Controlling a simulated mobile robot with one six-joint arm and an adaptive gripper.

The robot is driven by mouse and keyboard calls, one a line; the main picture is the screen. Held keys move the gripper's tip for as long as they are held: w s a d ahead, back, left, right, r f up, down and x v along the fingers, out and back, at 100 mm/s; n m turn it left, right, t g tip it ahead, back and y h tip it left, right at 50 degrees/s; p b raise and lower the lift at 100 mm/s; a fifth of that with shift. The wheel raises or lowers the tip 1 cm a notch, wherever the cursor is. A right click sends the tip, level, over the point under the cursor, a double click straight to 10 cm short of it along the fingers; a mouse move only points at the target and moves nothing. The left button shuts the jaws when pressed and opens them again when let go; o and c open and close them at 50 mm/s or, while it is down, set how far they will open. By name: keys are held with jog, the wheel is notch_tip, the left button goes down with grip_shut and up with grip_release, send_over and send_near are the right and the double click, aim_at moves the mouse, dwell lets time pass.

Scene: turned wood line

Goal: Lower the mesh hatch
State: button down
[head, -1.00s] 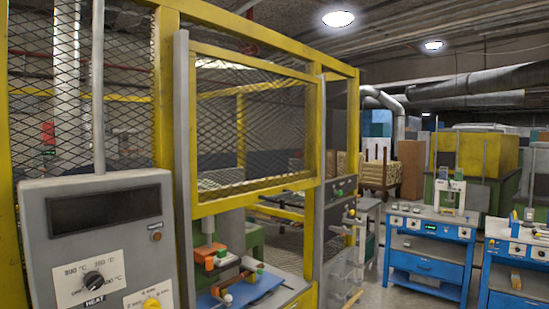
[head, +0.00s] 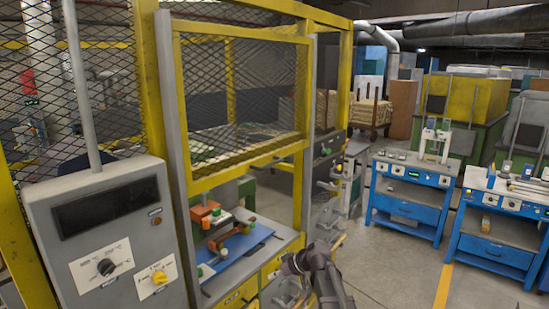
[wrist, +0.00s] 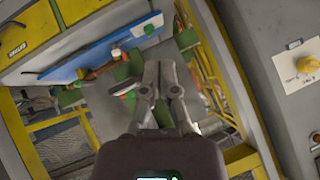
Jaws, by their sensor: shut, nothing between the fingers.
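The mesh hatch (head: 248,168) is a yellow-framed wire mesh panel in the front of the yellow enclosure, in the head view. It sits raised, and the opening below its lower bar is uncovered. My gripper (wrist: 162,68) is in the middle of the wrist view, its fingers closed with nothing between them. In the head view my dark arm shows at the bottom, in front of the enclosure and below the hatch; its fingertips cannot be made out there. A yellow mesh frame shows beyond the fingers in the wrist view, but I cannot tell whether it is the hatch.
Inside the opening, a blue board (head: 238,247) carries orange and green fixtures. A grey control box (head: 104,230) with knobs stands to the left. A grey panel (head: 325,150) is to the right. Blue workbenches (head: 408,205) stand further right, with clear floor before them.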

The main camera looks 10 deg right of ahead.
aim_at(262, 148)
jog(key=w+d+r+t+y+p, duration=0.1)
jog(key=w+d+r+t+p, duration=0.2)
jog(key=r, duration=0.8)
jog(key=w+d+r+n+t+y+p, duration=0.1)
jog(key=w+d+r+t+y+p, duration=0.1)
jog(key=w+r+p, duration=0.6)
jog(key=w+d+r+n+t+y+p, duration=0.1)
jog(key=w+d+r+t+p, duration=0.3)
jog(key=w+r, duration=0.6)
notch_tip(262, 148, up, 4)
jog(key=shift+d+r+t+y+p, duration=0.1)
jog(key=shift+d+t+y+p, duration=0.25)
jog(key=shift+d+p, duration=0.55)
jog(key=shift+a, duration=0.25)
